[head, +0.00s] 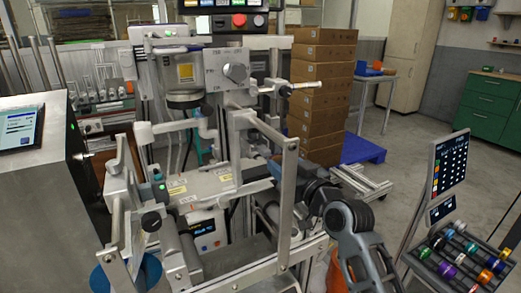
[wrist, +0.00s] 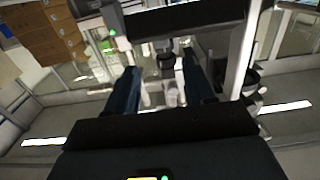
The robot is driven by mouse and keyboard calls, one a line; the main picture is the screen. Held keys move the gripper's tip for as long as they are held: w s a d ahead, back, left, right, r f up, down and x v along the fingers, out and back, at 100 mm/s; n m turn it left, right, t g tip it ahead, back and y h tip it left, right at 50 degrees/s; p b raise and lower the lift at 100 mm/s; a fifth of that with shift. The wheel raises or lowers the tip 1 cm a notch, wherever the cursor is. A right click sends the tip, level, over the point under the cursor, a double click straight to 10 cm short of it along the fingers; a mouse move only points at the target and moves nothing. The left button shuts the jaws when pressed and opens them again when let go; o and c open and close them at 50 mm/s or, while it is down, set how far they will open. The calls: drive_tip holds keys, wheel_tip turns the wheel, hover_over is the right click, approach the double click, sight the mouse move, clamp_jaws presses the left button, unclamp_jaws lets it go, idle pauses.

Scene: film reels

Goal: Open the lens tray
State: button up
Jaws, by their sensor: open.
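I cannot tell for sure which part is the lens tray. The grey machine (head: 205,190) in the middle of the head view has a horizontal light-grey body with yellow labels, and white handle-like parts (head: 172,128) above it. My gripper (wrist: 160,75) shows in the wrist view as two dark blue fingers spread apart, with nothing clearly held between them. Beyond the fingers are small pale machine parts (wrist: 168,93), and a black box-shaped part (wrist: 185,18) lies across the top. In the head view my arm reaches in from the lower right, its end partly hidden behind the machine's upright post.
An upright metal frame (head: 288,200) stands close to my arm. A steel cabinet with a screen (head: 20,128) is at left. A rack of coloured rolls (head: 462,255) is at lower right. Stacked brown boxes (head: 322,95) stand behind. Open floor (head: 405,150) lies at right.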

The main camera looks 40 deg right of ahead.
sight(267, 152)
drive_tip(key=shift+w, duration=0.4)
drive_tip(key=shift+p+x, duration=0.5)
drive_tip(key=shift+x, duration=3.35)
drive_tip(key=shift+f, duration=0.1)
drive_tip(key=shift+c, duration=0.4)
clamp_jaws()
drive_tip(key=shift+s, duration=0.1)
